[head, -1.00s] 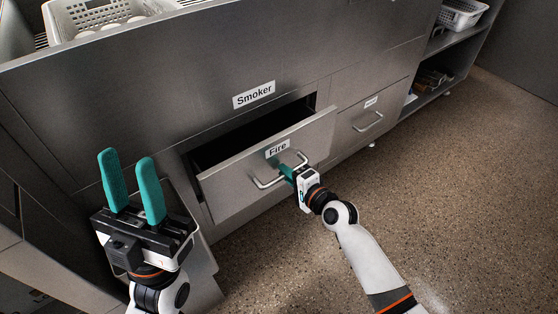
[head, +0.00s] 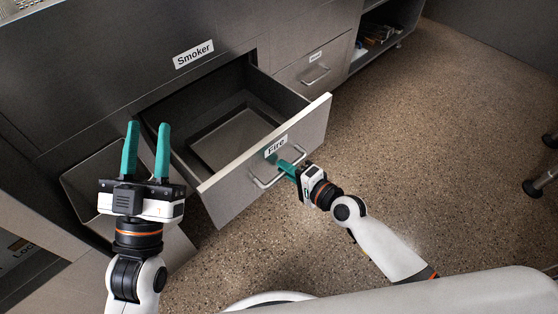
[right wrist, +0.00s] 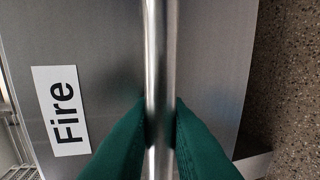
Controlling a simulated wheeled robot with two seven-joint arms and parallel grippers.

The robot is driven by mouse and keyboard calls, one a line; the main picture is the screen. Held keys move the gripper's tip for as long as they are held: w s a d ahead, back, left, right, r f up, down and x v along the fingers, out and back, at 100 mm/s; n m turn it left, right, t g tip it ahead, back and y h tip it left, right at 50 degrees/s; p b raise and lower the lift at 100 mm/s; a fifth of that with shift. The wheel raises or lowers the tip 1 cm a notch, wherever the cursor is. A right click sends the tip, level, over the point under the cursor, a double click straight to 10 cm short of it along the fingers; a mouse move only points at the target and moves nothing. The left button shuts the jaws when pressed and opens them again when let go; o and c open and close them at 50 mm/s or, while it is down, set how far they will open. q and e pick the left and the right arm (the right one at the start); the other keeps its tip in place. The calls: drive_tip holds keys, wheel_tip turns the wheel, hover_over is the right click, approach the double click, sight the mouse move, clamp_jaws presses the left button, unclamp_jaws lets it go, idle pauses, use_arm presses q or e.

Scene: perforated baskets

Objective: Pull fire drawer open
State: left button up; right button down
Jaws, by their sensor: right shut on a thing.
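The fire drawer (head: 235,182) has a grey front with a white "Fire" label and stands well out of the cabinet in the head view. Its inside shows, with a shallow rectangular recess in the floor. My right gripper (head: 283,167) is shut on the drawer's metal bar handle (head: 262,183). In the right wrist view, the green fingers (right wrist: 160,125) press on both sides of the handle bar (right wrist: 160,50), beside the "Fire" label (right wrist: 60,110). My left gripper (head: 147,135) is empty, its green fingers apart and pointing up, left of the drawer.
The "Smoker" panel (head: 165,50) is above the drawer. A smaller closed drawer (head: 315,75) and an open shelf (head: 382,38) are to the right. Another open compartment (head: 88,175) lies left of the drawer.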

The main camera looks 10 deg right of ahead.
use_arm(q)
drive_tip(key=shift+f, duration=0.1)
use_arm(e)
drive_tip(key=shift+s+d, duration=0.2)
drive_tip(key=shift+d, duration=0.05)
drive_tip(key=c, duration=1.7)
unclamp_jaws()
